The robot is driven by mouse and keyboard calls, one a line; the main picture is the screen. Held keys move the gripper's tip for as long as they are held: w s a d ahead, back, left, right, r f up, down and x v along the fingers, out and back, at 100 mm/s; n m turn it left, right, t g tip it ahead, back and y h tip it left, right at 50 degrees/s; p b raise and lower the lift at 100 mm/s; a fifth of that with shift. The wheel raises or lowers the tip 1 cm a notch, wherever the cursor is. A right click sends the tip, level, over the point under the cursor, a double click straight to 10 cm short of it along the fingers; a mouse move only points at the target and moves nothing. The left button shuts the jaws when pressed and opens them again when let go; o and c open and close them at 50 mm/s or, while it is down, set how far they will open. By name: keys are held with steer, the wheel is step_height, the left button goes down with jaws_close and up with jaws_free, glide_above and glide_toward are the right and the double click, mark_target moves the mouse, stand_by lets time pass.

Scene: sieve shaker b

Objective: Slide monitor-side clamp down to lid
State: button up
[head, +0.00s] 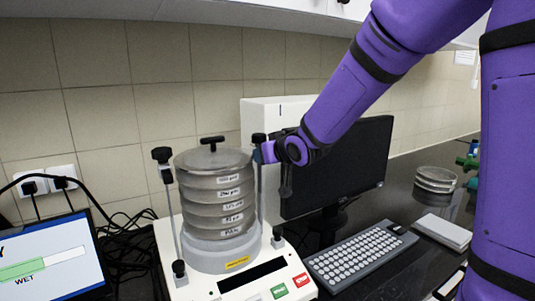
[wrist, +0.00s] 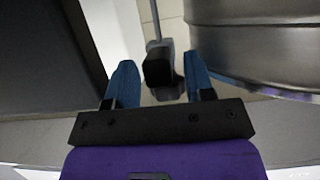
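The monitor-side clamp (head: 258,139) is a black knob high on the thin right rod of the sieve shaker, at about the height of the lid's handle. The lid (head: 190,160) is a clear cover with a black handle on top of the sieve stack. My gripper (head: 267,152) is beside the clamp, coming from the right. In the wrist view, the two blue fingers of my gripper (wrist: 160,64) stand apart, with the black clamp (wrist: 157,72) between them and gaps on both sides. The metal sieve stack (wrist: 265,45) is close to the right finger.
The other clamp (head: 161,154) is on the left rod. A dark monitor (head: 350,165) stands close behind my gripper on the right. A keyboard (head: 360,256) lies in front of it. A screen (head: 50,262) is at lower left.

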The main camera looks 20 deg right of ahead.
steer(key=shift+a+r, duration=0.1)
steer(key=shift+r, duration=0.25)
steer(key=r, duration=0.3)
steer(key=shift+s+r, duration=0.15)
steer(key=shift+s, duration=0.15)
steer(key=v, duration=1)
steer(key=shift+d, duration=0.2)
